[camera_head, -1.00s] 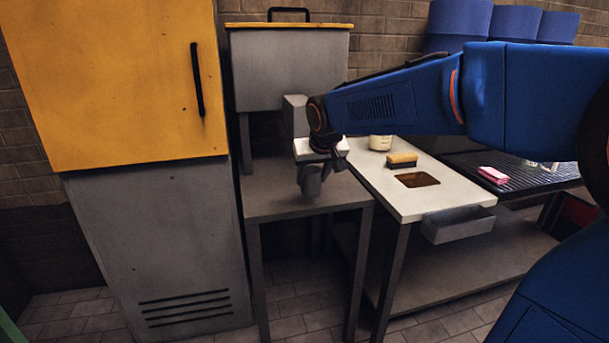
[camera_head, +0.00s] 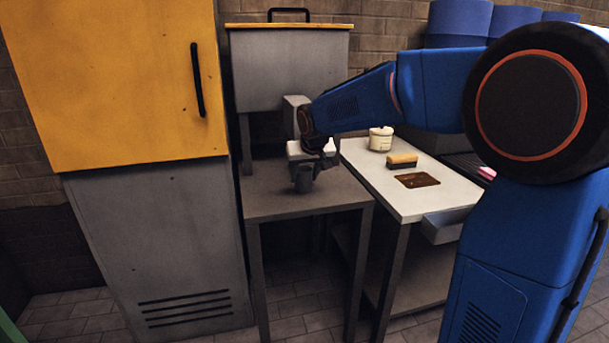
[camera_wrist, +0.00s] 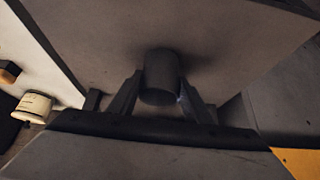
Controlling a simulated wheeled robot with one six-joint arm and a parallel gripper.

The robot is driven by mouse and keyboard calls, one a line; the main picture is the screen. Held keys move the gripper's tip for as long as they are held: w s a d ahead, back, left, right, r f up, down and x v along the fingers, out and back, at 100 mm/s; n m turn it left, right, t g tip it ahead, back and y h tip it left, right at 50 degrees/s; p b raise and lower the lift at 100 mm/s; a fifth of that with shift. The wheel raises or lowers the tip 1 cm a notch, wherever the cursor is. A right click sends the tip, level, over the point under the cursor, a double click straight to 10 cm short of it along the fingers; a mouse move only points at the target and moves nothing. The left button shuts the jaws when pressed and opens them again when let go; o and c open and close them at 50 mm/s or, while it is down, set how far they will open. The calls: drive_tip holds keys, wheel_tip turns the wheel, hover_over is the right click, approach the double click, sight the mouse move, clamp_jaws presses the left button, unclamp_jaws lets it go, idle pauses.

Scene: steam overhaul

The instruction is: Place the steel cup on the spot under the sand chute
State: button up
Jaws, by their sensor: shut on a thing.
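The steel cup (camera_head: 303,179) is a small dark grey cylinder, upright at the grey table (camera_head: 262,205) below the grey hopper box. My gripper (camera_head: 318,168) is shut on it; in the wrist view the fingers (camera_wrist: 160,100) lie on both sides of the cup (camera_wrist: 160,76). The cup's base is at or very near the table top; I cannot tell whether it touches. The grey chute (camera_head: 295,108) comes down from the hopper (camera_head: 290,70) behind my gripper, and its lower end is hidden. The spot under it cannot be made out.
A white worktable (camera_head: 405,199) stands to the right with a cream pot (camera_head: 381,139), a brush (camera_head: 402,160) and a brown patch (camera_head: 417,180). An open drawer (camera_head: 443,227) juts from its front. A tall yellow and grey cabinet (camera_head: 150,240) stands close on the left.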

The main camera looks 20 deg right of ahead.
drive_tip(key=shift+f, duration=0.1)
drive_tip(key=o, duration=1.1)
drive_tip(key=shift+s+r, duration=0.25)
drive_tip(key=shift+r, duration=0.3)
drive_tip(key=v, duration=1.1)
drive_tip(key=shift+s, duration=0.1)
drive_tip(key=shift+g, duration=0.9)
drive_tip(key=s+d+f, duration=0.2)
drive_tip(key=s+f, duration=0.3)
drive_tip(key=s, duration=0.7)
drive_tip(key=s+d+f, duration=0.2)
drive_tip(key=s+f, duration=0.4)
drive_tip(key=s, duration=0.6)
drive_tip(key=s+d+f, duration=0.3)
drive_tip(key=s+f, duration=0.2)
drive_tip(key=s, duration=0.7)
drive_tip(key=shift+s+f, duration=0.2)
drive_tip(key=shift+s, duration=0.15)
